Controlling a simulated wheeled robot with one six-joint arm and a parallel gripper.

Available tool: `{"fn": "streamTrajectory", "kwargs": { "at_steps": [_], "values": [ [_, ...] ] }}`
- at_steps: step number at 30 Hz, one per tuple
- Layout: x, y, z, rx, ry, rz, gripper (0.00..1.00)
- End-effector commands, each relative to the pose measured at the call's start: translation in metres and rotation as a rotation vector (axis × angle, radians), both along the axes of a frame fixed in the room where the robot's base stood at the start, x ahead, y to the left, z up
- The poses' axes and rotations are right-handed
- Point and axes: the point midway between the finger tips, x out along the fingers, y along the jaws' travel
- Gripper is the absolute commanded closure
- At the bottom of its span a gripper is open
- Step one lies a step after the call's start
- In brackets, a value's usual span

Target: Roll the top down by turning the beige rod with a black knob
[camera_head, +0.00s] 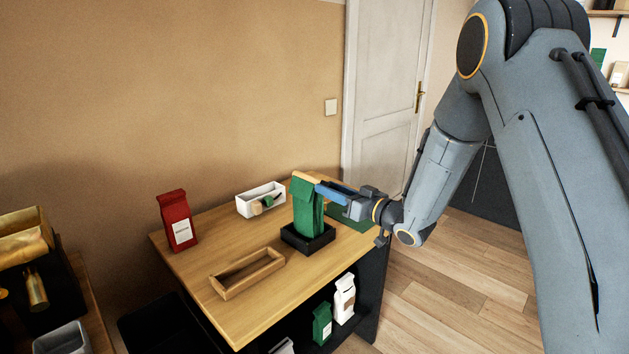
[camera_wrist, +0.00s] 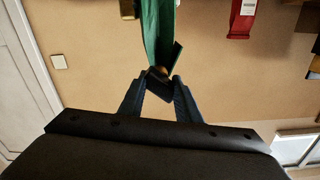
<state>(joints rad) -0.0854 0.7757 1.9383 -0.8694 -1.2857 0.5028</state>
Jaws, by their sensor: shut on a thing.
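A green bag (camera_head: 308,212) stands upright in a black square tray (camera_head: 324,240) on the wooden table. The beige rod (camera_head: 305,176) lies across the bag's top edge. In the wrist view the green bag (camera_wrist: 158,28) is seen edge-on. My gripper (camera_head: 320,188) reaches in from the right at the height of the bag's top. In the wrist view my gripper (camera_wrist: 158,82) is shut on the black knob (camera_wrist: 159,88) at the rod's end. A small beige bit of the rod (camera_wrist: 158,71) shows just beyond it. Most of the rod is hidden there.
A red bag (camera_head: 179,220) stands at the table's left. A white box (camera_head: 243,207) with small items sits at the back, and an empty wooden tray (camera_head: 233,285) at the front. Green and white bags stand on the shelf below. Bare tabletop separates these things.

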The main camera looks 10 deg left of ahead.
Motion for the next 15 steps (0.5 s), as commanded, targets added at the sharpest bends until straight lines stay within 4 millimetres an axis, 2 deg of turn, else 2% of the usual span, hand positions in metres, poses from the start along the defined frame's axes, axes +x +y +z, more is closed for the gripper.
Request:
{"fn": "streamTrajectory", "kwargs": {
  "at_steps": [9, 15],
  "values": [
    [-0.0007, 0.0004, 0.0026, 0.255, 0.329, 0.0, 1.0],
    [0.0002, 0.0005, 0.0009, 0.32, 0.41, 0.001, 1.0]
  ]
}}
